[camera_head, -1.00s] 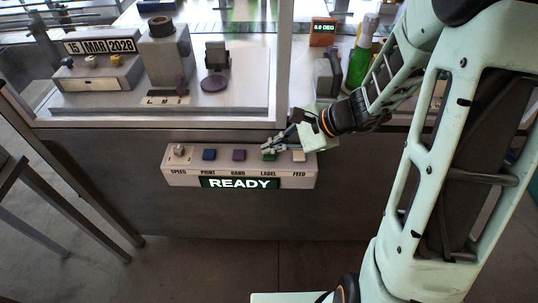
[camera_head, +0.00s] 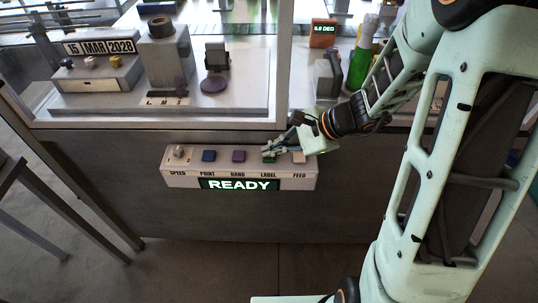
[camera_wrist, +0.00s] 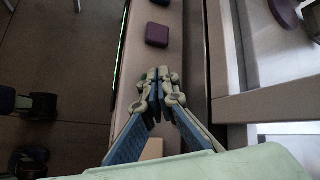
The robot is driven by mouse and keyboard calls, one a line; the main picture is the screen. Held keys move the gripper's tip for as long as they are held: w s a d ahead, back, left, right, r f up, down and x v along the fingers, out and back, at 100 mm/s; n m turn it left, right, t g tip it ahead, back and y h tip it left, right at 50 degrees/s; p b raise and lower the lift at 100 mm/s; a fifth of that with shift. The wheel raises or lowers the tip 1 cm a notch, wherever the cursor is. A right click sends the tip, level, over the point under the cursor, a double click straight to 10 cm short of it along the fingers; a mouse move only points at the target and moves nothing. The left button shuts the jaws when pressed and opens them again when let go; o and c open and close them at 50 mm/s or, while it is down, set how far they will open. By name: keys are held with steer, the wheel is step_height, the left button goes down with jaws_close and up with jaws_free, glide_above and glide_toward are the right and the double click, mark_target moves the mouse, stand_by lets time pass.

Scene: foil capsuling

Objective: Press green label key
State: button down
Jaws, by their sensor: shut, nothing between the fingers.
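The green key (camera_head: 269,161) sits above the LABEL mark on the grey key panel (camera_head: 188,181), between the purple BAND key (camera_head: 239,156) and the pale FEED key (camera_head: 299,157). My gripper (camera_head: 266,151) is shut and empty, with its fingertips right over the green key, covering part of it. I cannot tell whether they touch it. In the wrist view the shut fingertips (camera_wrist: 159,76) point down at the panel between the purple key (camera_wrist: 157,34) and the pale key (camera_wrist: 152,148).
The panel's display (camera_head: 240,184) reads READY. A blue PRINT key (camera_head: 209,156) and a SPEED knob (camera_head: 179,152) are farther left. The machine's bench (camera_head: 150,122) rises behind the panel. A green bottle (camera_head: 360,62) stands at the back right. Floor lies in front.

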steer(key=shift+f, duration=0.25)
steer(key=shift+r, duration=0.1)
stand_by(0.4)
steer(key=shift+r+p, duration=0.4)
steer(key=shift+r, duration=0.45)
steer(key=shift+r+p, duration=1.85)
steer(key=shift+r, duration=0.7)
